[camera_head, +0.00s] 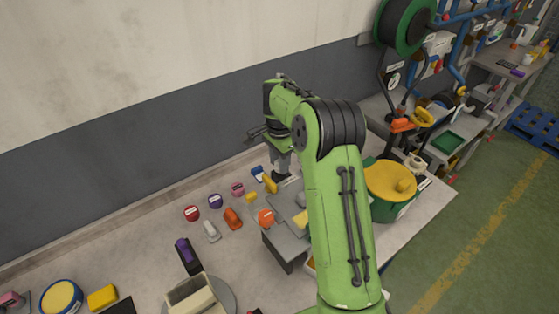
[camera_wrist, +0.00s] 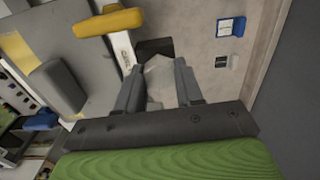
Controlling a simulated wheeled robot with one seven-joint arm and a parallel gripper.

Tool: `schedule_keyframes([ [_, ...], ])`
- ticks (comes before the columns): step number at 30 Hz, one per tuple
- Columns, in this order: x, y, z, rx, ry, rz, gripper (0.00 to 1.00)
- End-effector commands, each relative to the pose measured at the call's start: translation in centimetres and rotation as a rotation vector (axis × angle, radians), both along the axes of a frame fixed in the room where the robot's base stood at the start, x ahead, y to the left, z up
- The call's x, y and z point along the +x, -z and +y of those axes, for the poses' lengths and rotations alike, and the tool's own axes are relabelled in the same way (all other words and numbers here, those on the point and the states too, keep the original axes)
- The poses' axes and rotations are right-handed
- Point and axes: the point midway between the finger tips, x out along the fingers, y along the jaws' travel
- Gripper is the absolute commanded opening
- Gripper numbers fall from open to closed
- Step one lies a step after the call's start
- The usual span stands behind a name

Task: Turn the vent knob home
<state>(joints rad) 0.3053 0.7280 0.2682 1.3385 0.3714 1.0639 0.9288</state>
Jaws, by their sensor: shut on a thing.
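My gripper (camera_wrist: 158,88) points down over the bench and is shut on a pale grey faceted piece (camera_wrist: 158,75). A black block (camera_wrist: 155,48) shows just beyond that piece. I cannot tell whether the held piece is the vent knob, as no readable label names it. In the head view my gripper (camera_head: 281,172) is low behind my arm, and the held piece is hidden there. A yellow handle (camera_wrist: 107,22) on a white labelled body (camera_wrist: 123,52) stands close to the left of the fingers; the yellow handle (camera_head: 270,183) also shows in the head view.
A grey plate (camera_wrist: 75,75) with a dark rounded block (camera_wrist: 62,87) lies left of the gripper. A blue labelled item (camera_wrist: 231,27) lies to the right. Several coloured knobs and a red one (camera_head: 192,213) stand on the bench. A green bin with yellow lid (camera_head: 390,182) stands right of my arm.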

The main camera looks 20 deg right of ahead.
Motion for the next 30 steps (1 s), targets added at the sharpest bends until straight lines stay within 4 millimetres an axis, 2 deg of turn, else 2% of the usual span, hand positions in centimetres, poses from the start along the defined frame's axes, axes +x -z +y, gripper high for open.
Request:
schedule_keyframes([
  [4,0.1,-0.1,-0.1,-0.002,0.001,-0.005,0.06],
  [5,0.1,-0.1,-0.1,-0.002,0.001,-0.005,0.38],
  [9,0.1,-0.1,-0.1,-0.001,0.000,-0.003,0.59],
  [10,0.1,-0.1,-0.1,-0.001,0.000,-0.003,0.62],
  [17,0.0,-0.1,0.0,-0.001,-0.001,-0.001,0.62],
  [20,0.1,-0.7,0.0,-0.002,-0.001,-0.002,0.62],
  [23,0.1,-2.7,0.0,-0.002,0.000,-0.008,0.62],
  [30,0.1,-9.8,0.0,-0.003,-0.001,-0.007,0.62],
])
